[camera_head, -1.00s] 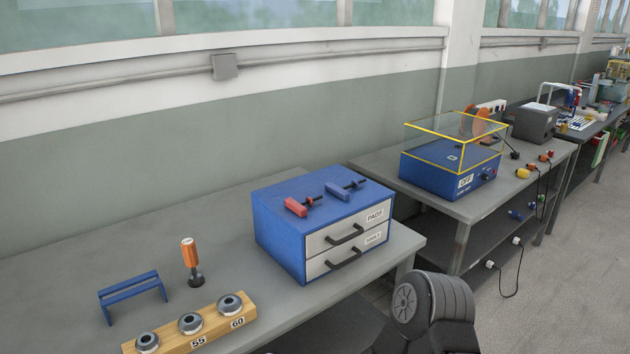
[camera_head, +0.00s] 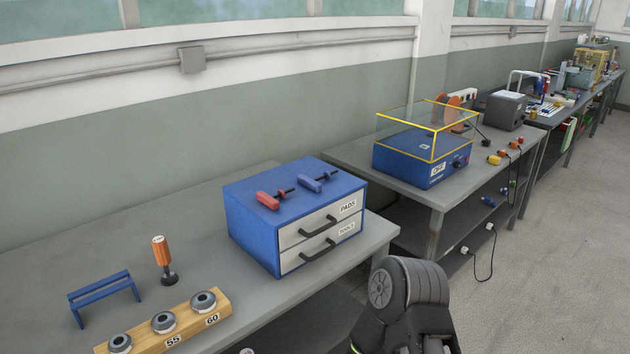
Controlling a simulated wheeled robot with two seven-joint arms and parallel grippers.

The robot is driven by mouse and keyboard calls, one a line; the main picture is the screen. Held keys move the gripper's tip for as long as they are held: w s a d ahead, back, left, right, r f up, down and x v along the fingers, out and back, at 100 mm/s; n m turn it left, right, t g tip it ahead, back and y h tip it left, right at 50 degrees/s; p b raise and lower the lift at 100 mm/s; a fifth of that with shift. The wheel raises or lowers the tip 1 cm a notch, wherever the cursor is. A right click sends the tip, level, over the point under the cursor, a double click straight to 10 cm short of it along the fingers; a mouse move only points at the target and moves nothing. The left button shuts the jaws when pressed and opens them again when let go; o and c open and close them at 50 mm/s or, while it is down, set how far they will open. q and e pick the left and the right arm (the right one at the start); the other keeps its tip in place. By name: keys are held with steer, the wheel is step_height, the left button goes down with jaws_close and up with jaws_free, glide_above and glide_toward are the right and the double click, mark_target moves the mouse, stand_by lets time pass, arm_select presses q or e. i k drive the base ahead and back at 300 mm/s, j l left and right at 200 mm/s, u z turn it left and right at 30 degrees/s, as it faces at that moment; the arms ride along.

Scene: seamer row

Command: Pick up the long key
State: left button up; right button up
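Two T-shaped hand tools that look like keys lie on top of a blue drawer cabinet (camera_head: 250,238). One has a red handle (camera_head: 268,201) and a short dark shaft. The other has a blue handle (camera_head: 310,185) and a similar dark shaft. I cannot tell from this distance which is the long key. Neither gripper shows; only a dark link of my own arm is in view at the bottom right. Nothing touches the two tools.
The cabinet's drawers, labelled PADS (camera_head: 348,206) and TOOLS, are shut. An orange-handled tool (camera_head: 162,252), a blue stand (camera_head: 104,290) and a wooden block (camera_head: 185,318) with rings stand to the left. A blue machine with a clear cover (camera_head: 415,165) stands on the farther bench.

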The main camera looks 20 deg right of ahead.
mark_target(313, 185)
steer(key=i+l, duration=0.1)
steer(key=l, duration=0.4)
steer(key=i+l, duration=0.1)
steer(key=l, duration=0.4)
steer(key=i+l, duration=0.1)
steer(key=l, duration=0.4)
steer(key=i+l, duration=0.1)
steer(key=l, duration=0.4)
steer(key=i+l, duration=0.1)
steer(key=l, duration=0.4)
steer(key=i+l, duration=0.1)
steer(key=l, duration=0.4)
steer(key=i+l, duration=0.1)
steer(key=l, duration=0.4)
steer(key=u, duration=0.05)
